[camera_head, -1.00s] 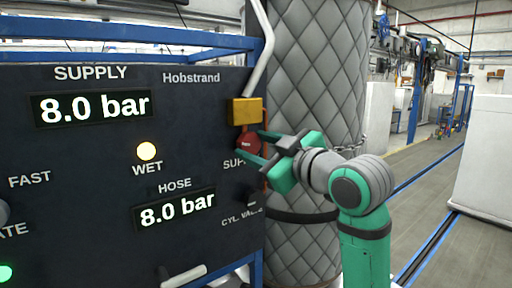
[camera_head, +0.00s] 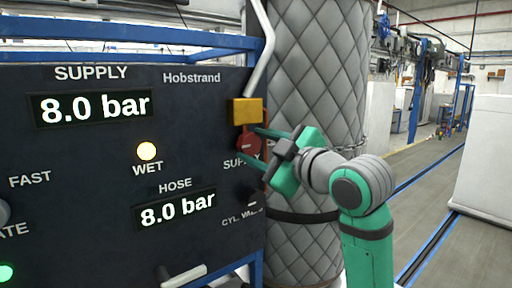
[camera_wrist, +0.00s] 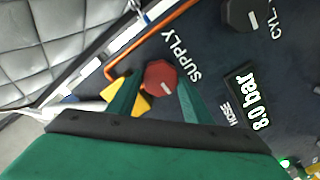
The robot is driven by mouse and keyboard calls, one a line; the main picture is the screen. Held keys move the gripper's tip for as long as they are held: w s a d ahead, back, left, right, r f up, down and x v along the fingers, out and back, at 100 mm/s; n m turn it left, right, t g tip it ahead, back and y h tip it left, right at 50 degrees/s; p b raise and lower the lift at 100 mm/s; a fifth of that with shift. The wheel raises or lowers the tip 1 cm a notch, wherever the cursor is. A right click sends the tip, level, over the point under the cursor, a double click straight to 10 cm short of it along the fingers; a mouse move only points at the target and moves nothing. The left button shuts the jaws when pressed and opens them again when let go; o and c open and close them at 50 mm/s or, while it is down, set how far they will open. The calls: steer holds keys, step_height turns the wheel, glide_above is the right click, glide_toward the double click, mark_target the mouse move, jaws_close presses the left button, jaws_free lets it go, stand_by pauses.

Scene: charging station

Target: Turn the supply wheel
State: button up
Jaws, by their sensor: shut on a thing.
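The supply wheel (camera_head: 248,145) is a small red knob with a white mark, on the right part of the dark panel, below a yellow block. In the wrist view the wheel (camera_wrist: 161,78) is a red octagon beside the word SUPPLY, between my two green fingers. My gripper (camera_head: 252,146) reaches it from the right, one finger above and one below, and is shut on it. It also shows in the wrist view (camera_wrist: 158,92). The exact contact of the fingertips is hard to see.
The yellow block (camera_head: 245,111) and a bent grey pipe (camera_head: 262,50) are just above the wheel. A black cylinder valve knob (camera_head: 252,198) is below. The supply display (camera_head: 95,107) and hose display (camera_head: 176,209) both read 8.0 bar. A quilted grey column (camera_head: 320,80) stands close behind my gripper.

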steer(key=o, duration=0.8)
steer(key=shift+s, duration=0.1)
steer(key=v, duration=1.1)
